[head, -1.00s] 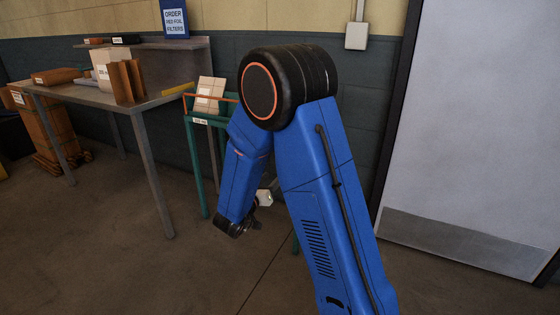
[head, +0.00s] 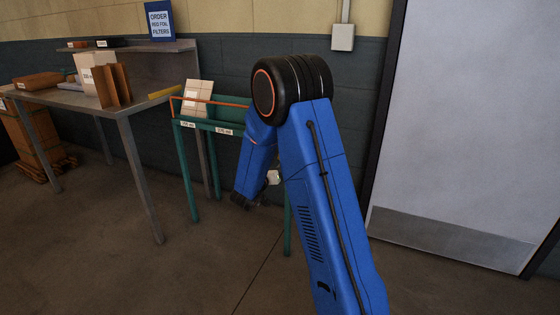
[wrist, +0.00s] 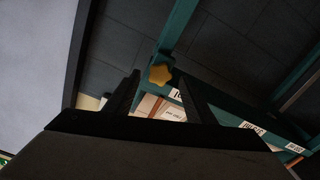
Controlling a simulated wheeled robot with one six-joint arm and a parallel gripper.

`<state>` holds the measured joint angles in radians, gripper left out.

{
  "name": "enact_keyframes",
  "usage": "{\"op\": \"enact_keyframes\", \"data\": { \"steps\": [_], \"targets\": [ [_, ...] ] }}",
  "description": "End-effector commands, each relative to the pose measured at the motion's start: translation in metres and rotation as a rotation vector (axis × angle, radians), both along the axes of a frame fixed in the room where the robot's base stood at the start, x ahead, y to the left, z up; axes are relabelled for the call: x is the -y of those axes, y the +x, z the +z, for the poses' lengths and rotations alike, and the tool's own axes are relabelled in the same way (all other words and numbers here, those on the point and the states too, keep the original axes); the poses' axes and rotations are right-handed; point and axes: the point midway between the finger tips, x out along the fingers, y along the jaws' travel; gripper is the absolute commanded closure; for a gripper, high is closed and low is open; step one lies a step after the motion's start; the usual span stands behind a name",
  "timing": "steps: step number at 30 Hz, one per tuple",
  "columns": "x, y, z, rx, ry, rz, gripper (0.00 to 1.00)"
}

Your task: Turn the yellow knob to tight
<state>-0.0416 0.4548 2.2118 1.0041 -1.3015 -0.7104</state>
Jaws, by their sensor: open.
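The yellow knob (wrist: 159,74) is star-shaped and sits on a teal frame member (wrist: 178,28) in the wrist view. My gripper (wrist: 158,88) is open, with its two dark fingers to the left and right of the line to the knob. The knob shows between and just beyond the fingertips; I cannot tell how far apart they are. Nothing is between the fingers that I can see. In the head view my arm covers part of the teal stand (head: 186,150), and the knob is not visible there.
A grey workbench (head: 140,107) with cartons stands at the left. The teal stand carries a tan carton (head: 198,97) and an orange bar. A grey door (head: 455,110) is at the right. The floor (head: 90,250) in front is open.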

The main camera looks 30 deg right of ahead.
Motion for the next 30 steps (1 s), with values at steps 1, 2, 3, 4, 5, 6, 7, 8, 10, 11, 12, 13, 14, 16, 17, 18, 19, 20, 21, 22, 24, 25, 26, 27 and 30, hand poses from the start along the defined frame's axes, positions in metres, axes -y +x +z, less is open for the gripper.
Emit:
{"op": "enact_keyframes", "data": {
  "steps": [1,2,3,4,5,6,7,8,10,11,12,13,14,16,17,18,19,20,21,22,24,25,26,27,30],
  "targets": [
    [0.006,0.004,0.000,0.001,0.000,-0.002,0.50],
    [0.009,0.006,0.000,0.001,0.000,-0.003,0.50],
    [0.012,0.009,0.000,0.001,0.001,-0.003,0.50],
    [0.014,0.010,0.000,0.000,0.000,-0.002,0.50],
    [0.016,0.012,-0.001,0.000,0.001,-0.001,0.50],
    [0.017,0.014,-0.001,-0.001,0.001,0.000,0.50],
    [0.019,0.015,0.000,-0.001,0.001,0.000,0.50],
    [0.020,0.016,0.000,0.000,0.000,0.000,0.50],
    [0.021,0.017,0.000,0.000,0.000,0.000,0.50],
    [0.022,0.017,0.000,0.000,0.000,0.000,0.50],
    [0.022,0.017,0.000,0.000,0.000,0.000,0.50],
    [0.022,0.017,0.000,0.000,0.000,0.000,0.50],
    [0.022,0.017,0.000,0.000,0.000,0.000,0.50],
    [0.022,0.017,0.000,0.000,0.000,0.000,0.50],
    [0.022,0.017,0.000,0.000,0.000,0.000,0.50],
    [0.022,0.017,0.000,0.000,0.000,0.000,0.53],
    [0.022,0.017,0.000,0.000,0.000,0.000,0.60],
    [0.021,0.017,0.000,0.000,0.000,0.000,0.67],
    [0.021,0.017,0.000,0.000,0.000,0.000,0.76],
    [0.021,0.017,0.000,0.000,0.000,0.000,0.84],
    [0.021,0.017,0.000,0.000,0.000,0.000,0.92],
    [0.021,0.017,0.000,0.000,0.000,0.000,0.91],
    [0.021,0.017,0.000,0.000,0.000,0.000,0.91],
    [0.021,0.017,0.000,0.001,0.001,0.000,0.91],
    [0.021,0.017,0.000,0.007,0.006,0.000,0.91]
  ]
}}
